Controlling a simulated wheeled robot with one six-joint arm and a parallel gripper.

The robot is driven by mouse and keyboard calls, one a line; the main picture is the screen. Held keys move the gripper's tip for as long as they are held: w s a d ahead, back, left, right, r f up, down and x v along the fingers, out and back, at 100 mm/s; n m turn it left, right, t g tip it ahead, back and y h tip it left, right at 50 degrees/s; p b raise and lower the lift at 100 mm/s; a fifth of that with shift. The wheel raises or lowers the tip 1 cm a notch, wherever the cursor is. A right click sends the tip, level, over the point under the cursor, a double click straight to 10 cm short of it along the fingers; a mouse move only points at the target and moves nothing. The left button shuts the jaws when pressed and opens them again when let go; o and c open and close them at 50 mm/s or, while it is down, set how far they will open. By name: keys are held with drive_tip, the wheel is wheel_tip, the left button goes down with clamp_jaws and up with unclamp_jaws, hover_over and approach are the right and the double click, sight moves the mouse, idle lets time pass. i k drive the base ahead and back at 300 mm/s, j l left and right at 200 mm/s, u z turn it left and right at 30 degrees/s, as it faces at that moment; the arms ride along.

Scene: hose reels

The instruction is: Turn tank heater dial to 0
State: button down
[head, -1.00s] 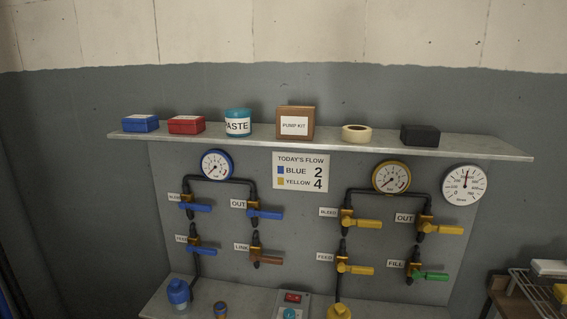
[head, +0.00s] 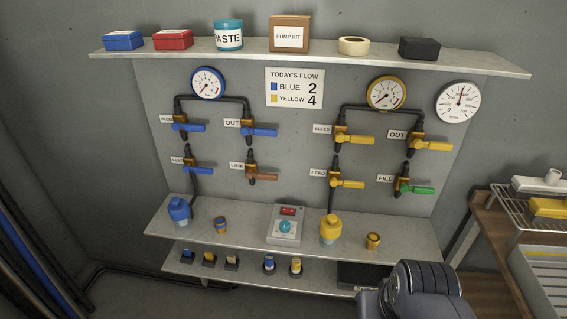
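A grey control box (head: 287,238) with a red switch or display (head: 289,211) and a round teal dial (head: 285,226) sits on the middle shelf, between the blue-capped and yellow-capped bottles. It is the only knob-like dial I can see. Its markings and any label are too small to read, so I cannot tell its setting or confirm that it is the tank heater. Part of my dark grey arm shows at the bottom right, in front of the lower shelf. My gripper's fingers are not visible, and nothing touches the dial.
Blue, yellow, brown and green valve handles and gauges cover the panel (head: 290,170) above. A blue-capped bottle (head: 179,210) and a yellow-capped bottle (head: 330,228) flank the box. Several small fittings stand on the lower shelf (head: 325,278). A wooden table (head: 490,235) with a rack stands at right.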

sight(285, 226)
drive_tip(key=i+l+z, duration=0.1)
drive_tip(key=i, duration=0.4)
drive_tip(key=i+l, duration=0.1)
drive_tip(key=i, duration=0.4)
drive_tip(key=z, duration=0.05)
